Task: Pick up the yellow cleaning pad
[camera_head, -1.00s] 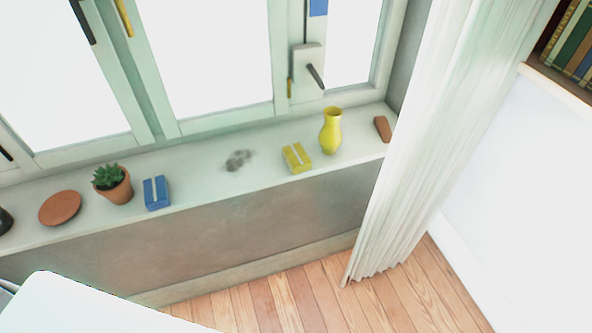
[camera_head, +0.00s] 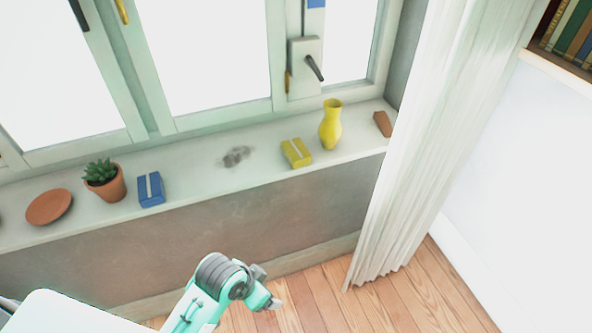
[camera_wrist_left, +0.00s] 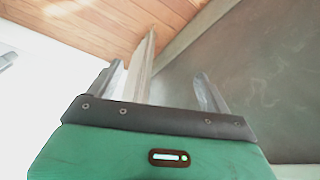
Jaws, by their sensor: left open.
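The yellow cleaning pad (camera_head: 296,153), a small block with a pale stripe, lies on the window sill (camera_head: 200,165), left of a yellow vase (camera_head: 330,126). My left gripper (camera_head: 271,302) is low in the head view, in front of the wall and below the sill, well apart from the pad. In the left wrist view my left gripper (camera_wrist_left: 160,80) is open, with nothing between its fingers. The pad does not show in that view. My right gripper is not in view.
On the sill are a blue striped block (camera_head: 151,190), a potted succulent (camera_head: 104,181), a terracotta saucer (camera_head: 49,207), a dark grey smudge (camera_head: 236,156) and a brown wedge (camera_head: 382,124). A white curtain (camera_head: 405,150) hangs at right. A white surface (camera_head: 75,315) fills the lower left.

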